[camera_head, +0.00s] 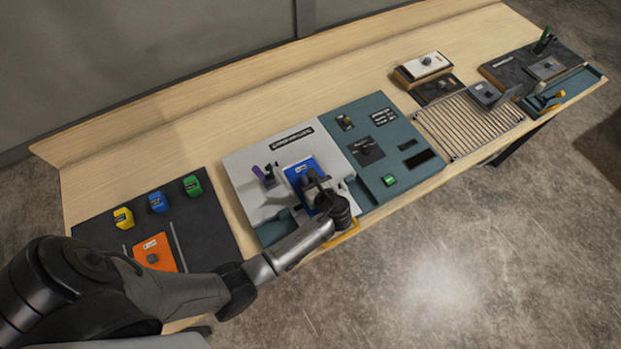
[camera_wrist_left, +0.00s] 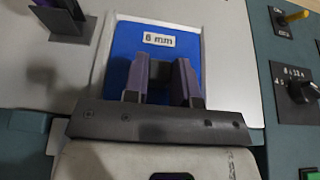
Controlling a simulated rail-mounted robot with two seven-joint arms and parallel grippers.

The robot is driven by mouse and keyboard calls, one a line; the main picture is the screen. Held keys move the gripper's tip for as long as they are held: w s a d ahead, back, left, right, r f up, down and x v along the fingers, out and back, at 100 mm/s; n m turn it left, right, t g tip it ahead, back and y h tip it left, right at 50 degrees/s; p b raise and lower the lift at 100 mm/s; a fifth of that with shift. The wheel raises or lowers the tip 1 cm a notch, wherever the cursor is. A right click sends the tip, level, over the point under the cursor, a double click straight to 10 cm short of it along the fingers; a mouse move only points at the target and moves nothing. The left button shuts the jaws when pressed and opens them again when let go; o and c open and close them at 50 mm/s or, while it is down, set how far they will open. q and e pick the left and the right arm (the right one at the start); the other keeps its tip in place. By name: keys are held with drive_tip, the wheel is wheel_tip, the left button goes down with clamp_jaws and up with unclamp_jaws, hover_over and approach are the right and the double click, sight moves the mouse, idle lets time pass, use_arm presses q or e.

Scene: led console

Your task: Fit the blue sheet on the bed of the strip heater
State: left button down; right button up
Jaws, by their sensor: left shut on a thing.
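The blue sheet (camera_head: 297,172) lies at or just over the pale grey bed (camera_head: 244,160) of the strip heater. It shows in the left wrist view (camera_wrist_left: 128,42) with a "6 mm" label, inside a light frame on its left, far and right sides. I cannot tell whether it rests fully flat. My left gripper (camera_head: 316,184) is shut on the dark grip block of the blue sheet, with its two purple-grey fingers (camera_wrist_left: 162,78) on either side of the block. The gripper hides the sheet's near edge. My right gripper is not in view.
A purple-handled part (camera_head: 266,175) stands left of the sheet. The teal control panel (camera_head: 400,160) with a knob and green button is on the right. An orange sheet (camera_head: 146,246) lies on the dark mat, with yellow, blue and green blocks behind. A slatted rack (camera_head: 465,125) is farther right.

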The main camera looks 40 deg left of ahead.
use_arm(q)
drive_tip(key=c, duration=0.8)
unclamp_jaws()
drive_tip(key=shift+c, duration=0.2)
drive_tip(key=p+v, duration=0.7)
drive_tip(key=v, duration=0.5)
drive_tip(key=shift+d+r+p, duration=0.15)
drive_tip(key=shift+p, duration=0.25)
drive_tip(key=shift+s+d+r, duration=0.15)
drive_tip(key=shift+s+d, duration=0.15)
drive_tip(key=shift+d, duration=0.35)
